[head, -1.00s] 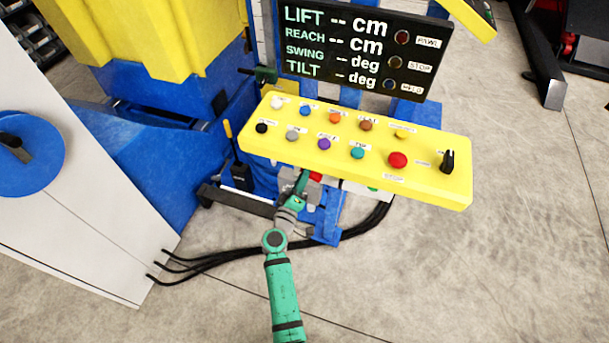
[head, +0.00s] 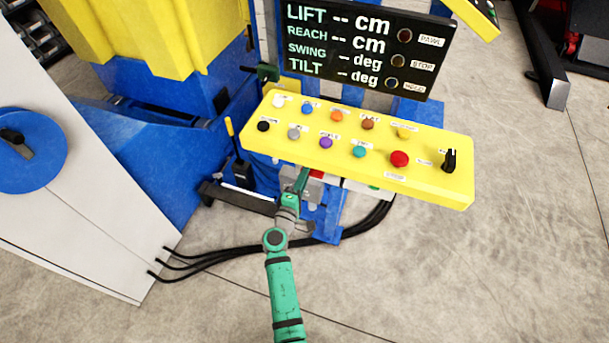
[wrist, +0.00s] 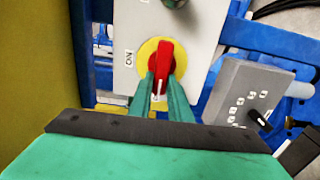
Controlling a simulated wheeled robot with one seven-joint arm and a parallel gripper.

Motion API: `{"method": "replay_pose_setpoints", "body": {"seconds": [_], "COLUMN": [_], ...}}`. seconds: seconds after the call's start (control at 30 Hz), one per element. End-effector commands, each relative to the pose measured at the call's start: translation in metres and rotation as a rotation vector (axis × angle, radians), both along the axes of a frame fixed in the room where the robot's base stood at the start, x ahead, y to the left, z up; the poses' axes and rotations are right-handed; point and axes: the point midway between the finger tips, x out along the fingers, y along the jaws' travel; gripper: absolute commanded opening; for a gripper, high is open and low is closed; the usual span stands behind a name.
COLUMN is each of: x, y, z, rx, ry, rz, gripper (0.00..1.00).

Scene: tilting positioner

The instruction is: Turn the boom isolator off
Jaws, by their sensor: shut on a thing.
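The isolator's red handle (wrist: 163,62) sits on a yellow disc (wrist: 146,52) on a pale grey plate (wrist: 198,28) in the wrist view. The handle points down the picture, slightly tilted. An ON label (wrist: 128,58) is at the disc's left; other lettering below is mostly hidden by the fingers. My gripper (wrist: 160,84) is shut on the red handle, its two green fingers on either side of the lower end. In the head view my gripper (head: 303,178) is under the yellow console's front edge, where a bit of red (head: 317,174) shows; the rest is hidden.
The yellow button console (head: 440,188) overhangs my gripper, with a dark display (head: 365,45) behind it. A grey box with a black knob (wrist: 240,100) is right of the plate in the wrist view. Black cables (head: 210,260) cross the floor. A white cabinet (head: 80,215) stands left.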

Motion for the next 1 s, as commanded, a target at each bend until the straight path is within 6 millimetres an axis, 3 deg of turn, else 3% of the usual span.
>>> {"method": "replay_pose_setpoints", "body": {"seconds": [0.27, 0.3, 0.37, 0.73, 1.0], "x": [-0.001, -0.001, 0.0, -0.005, -0.046], "y": [0.0, 0.0, 0.0, 0.003, 0.016], "z": [-0.001, -0.001, -0.001, -0.001, -0.002], "rx": [-0.003, -0.003, -0.003, -0.001, -0.001], "ry": [0.002, 0.002, 0.002, 0.001, 0.004], "rz": [0.0, 0.0, 0.0, 0.002, 0.003], "gripper": [0.0, 0.27, 0.36, 0.36, 0.36]}}
